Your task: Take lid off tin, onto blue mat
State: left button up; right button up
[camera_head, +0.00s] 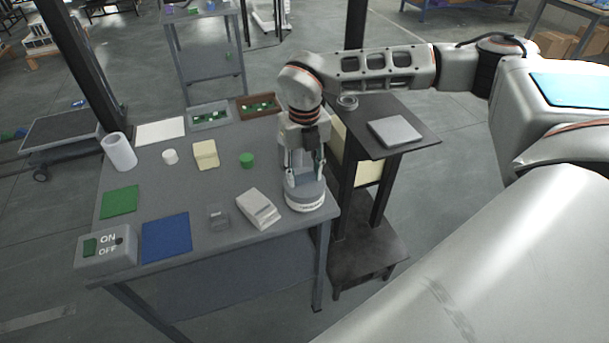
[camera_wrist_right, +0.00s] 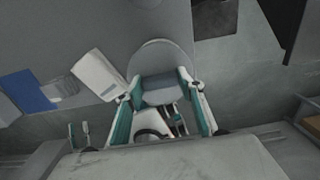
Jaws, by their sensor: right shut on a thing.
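The round tin (camera_head: 306,204) stands at the right front corner of the grey table, with a white side. Its grey lid (camera_head: 312,190) is on top; it also shows in the wrist view as a grey disc (camera_wrist_right: 160,55). My right gripper (camera_head: 303,174) comes down from above and is shut on the lid, with a grey block between its fingers (camera_wrist_right: 158,88) in the wrist view. I cannot tell whether the lid touches the tin. The blue mat (camera_head: 165,238) lies bare at the table's front left; it also shows in the wrist view (camera_wrist_right: 27,92). My left gripper is out of view.
An ON/OFF switch box (camera_head: 106,251) and a green mat (camera_head: 120,202) are near the blue mat. A dark stand (camera_head: 420,140) is at right.

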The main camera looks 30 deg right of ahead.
aim_at(304, 174)
notch_tip(304, 174, up, 19)
jog(key=shift+r, duration=0.2)
jog(key=shift+a, duration=0.1)
